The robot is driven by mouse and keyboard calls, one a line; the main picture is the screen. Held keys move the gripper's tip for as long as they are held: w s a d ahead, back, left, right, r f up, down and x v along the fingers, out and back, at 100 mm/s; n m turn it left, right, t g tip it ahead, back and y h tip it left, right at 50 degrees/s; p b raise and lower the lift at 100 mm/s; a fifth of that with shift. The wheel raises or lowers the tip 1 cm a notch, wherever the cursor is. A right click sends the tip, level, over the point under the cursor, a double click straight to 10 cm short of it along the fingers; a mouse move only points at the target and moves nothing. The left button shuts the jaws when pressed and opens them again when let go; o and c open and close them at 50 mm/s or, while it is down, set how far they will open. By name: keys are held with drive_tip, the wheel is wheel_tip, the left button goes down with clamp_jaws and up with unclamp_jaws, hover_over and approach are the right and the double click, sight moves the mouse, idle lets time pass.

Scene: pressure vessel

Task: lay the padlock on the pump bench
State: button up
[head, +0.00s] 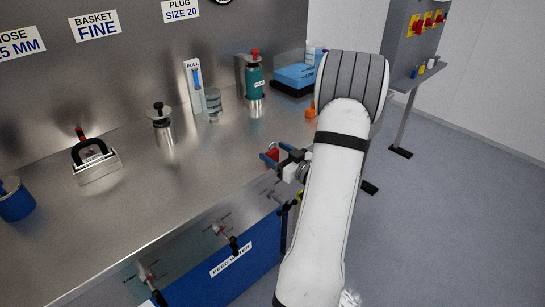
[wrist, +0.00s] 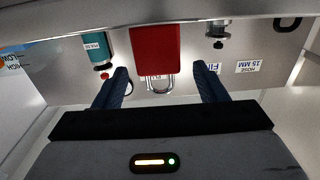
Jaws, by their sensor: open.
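The red padlock (wrist: 155,48) with its silver shackle shows in the wrist view, between the two blue fingers of my gripper (wrist: 163,75). A gap shows on each side of it, so my gripper is open around it and not clamped. In the head view a small red patch of the padlock (head: 271,154) shows between the fingers of my gripper (head: 276,155), at the front edge of the steel pump bench (head: 130,215). My gripper partly hides it there. I cannot tell for certain whether the padlock's whole body rests on the bench top.
The middle front of the bench is clear.

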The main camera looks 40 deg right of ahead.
sight(275, 152)
drive_tip(key=shift+w+a+f, duration=0.1)
drive_tip(key=shift+w, duration=0.85)
drive_tip(key=shift+w+a+f, duration=0.1)
drive_tip(key=shift+w, duration=0.85)
drive_tip(key=shift+c, duration=0.5)
drive_tip(key=c, duration=1.1)
wheel_tip(275, 152, up, 10)
drive_tip(key=shift+p, duration=0.4)
